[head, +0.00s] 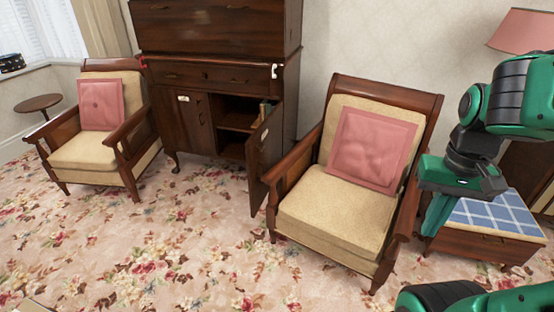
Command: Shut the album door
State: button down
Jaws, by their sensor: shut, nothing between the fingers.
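A dark wooden cabinet (215,80) stands against the back wall. Its lower right door (264,150) stands wide open, swung out into the room, and its edge is close to the armchair's left arm. I take this to be the album door. The opening behind it shows shelves (238,124) and a few upright items, partly hidden by the door. The lower left door (184,123) is shut. My gripper (434,222) is shut and empty, pointing down on the right, in front of the right armchair's side and well apart from the door.
An armchair (325,207) with a pink cushion (371,149) stands between my gripper and the open door. Another armchair (92,151) is at the left. A low wooden chest with a blue checked top (497,215) is at the right. The floral carpet (190,240) in front is clear.

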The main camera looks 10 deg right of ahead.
aim_at(269, 134)
jog(key=z, duration=0.05)
jog(key=i, duration=1)
jog(key=u, duration=0.05)
